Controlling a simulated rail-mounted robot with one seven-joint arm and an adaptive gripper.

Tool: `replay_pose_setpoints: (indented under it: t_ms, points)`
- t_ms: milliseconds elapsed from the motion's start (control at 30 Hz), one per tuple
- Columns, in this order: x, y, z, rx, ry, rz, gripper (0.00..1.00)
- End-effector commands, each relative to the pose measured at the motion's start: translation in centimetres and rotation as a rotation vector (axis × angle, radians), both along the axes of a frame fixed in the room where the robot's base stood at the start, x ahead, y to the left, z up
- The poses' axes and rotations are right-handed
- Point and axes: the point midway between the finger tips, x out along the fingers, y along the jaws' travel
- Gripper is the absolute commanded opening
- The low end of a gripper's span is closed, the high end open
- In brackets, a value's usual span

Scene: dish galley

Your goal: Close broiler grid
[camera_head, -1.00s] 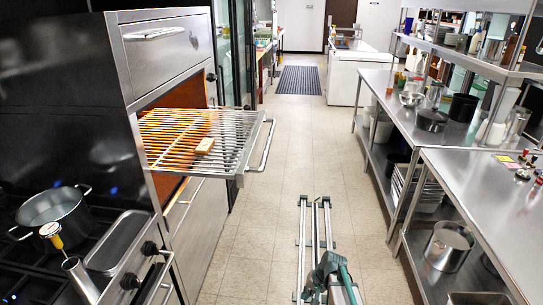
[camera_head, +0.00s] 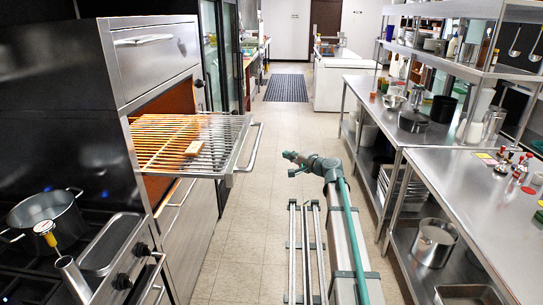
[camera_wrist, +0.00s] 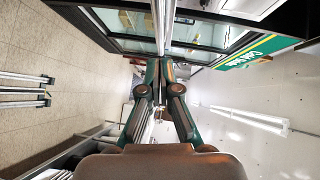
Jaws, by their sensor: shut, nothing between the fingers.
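The broiler grid (camera_head: 222,142) is a wire rack pulled out of the orange-lit broiler opening (camera_head: 168,105) at the left in the head view. Its front handle bar (camera_head: 251,150) sticks out over the aisle. A small tan block (camera_head: 199,148) lies on the bars. My gripper (camera_head: 287,163) is in the aisle, to the right of the handle in the picture and apart from it. It is shut and empty. In the wrist view its fingers (camera_wrist: 160,68) come together; the grid does not show there.
A stove with a steel pot (camera_head: 45,216) stands at the lower left. A steel counter (camera_head: 470,190) with pans and bottles lines the right. The aisle floor (camera_head: 262,190) between is clear beside my rail. The wrist view shows glass doors and a green sign (camera_wrist: 262,52).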

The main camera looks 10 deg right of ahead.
Motion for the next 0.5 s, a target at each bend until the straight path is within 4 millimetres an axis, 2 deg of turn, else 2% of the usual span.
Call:
replay_pose_setpoints:
  t_ms: [167,500]
  points:
    - [2.0,1.0,-0.1,-0.001,0.003,0.003,0.0]
    - [7.7,4.0,-1.0,-0.003,0.004,0.003,0.0]
